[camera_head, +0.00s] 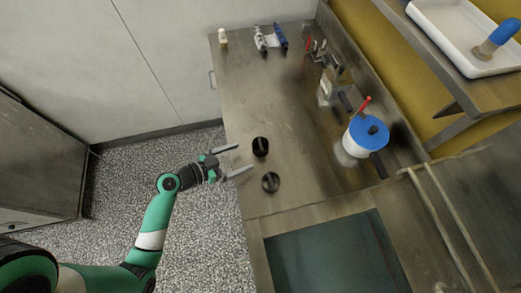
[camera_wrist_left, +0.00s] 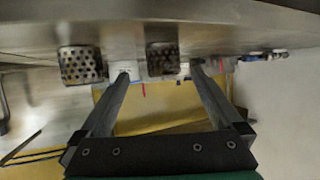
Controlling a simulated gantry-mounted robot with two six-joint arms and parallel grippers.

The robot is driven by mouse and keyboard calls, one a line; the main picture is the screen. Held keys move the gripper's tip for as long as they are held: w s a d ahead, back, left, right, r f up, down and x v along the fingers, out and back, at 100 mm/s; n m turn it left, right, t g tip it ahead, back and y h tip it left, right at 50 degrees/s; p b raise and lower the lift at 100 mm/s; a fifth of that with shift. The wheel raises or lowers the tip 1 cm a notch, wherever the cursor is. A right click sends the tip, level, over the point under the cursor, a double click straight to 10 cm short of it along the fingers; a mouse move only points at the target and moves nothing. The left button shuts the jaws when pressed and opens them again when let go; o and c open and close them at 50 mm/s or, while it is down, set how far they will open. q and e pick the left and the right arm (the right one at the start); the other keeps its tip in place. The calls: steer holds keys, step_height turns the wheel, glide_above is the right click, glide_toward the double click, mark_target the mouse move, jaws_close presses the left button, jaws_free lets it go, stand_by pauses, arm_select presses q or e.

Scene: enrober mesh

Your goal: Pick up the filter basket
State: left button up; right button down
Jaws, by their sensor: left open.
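Two small dark round pieces stand on the steel worktop (camera_head: 262,95) near its left edge. The farther one (camera_head: 260,147) shows in the left wrist view as a perforated metal cup (camera_wrist_left: 162,58). The nearer one (camera_head: 271,182) also shows there as a perforated cup (camera_wrist_left: 81,65). I cannot tell which one the task calls the filter basket. My left gripper (camera_head: 238,159) is open and empty, its fingertips just over the worktop's left edge, short of the farther cup. In the left wrist view that cup appears between the fingertips. My right gripper is not in view.
A white container with a blue lid (camera_head: 366,133) stands to the right. Metal fittings (camera_head: 330,85) stand behind it. A dark green mat (camera_head: 335,260) lies in front. The worktop left of the fittings is clear.

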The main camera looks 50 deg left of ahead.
mark_target(254, 151)
arm_select(q)
steer(key=x, duration=0.4)
steer(key=shift+w+b, duration=0.3)
steer(key=shift+w, duration=0.05)
steer(key=x, duration=0.3)
steer(key=b+x, duration=0.1)
steer(key=x, duration=0.1)
steer(key=shift+w+a, duration=0.15)
steer(key=shift+a, duration=0.1)
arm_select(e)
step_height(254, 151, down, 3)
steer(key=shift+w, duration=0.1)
arm_select(q)
steer(key=shift+c, duration=0.2)
steer(key=c, duration=1.3)
steer(key=shift+c, duration=0.3)
steer(key=shift+r, duration=0.1)
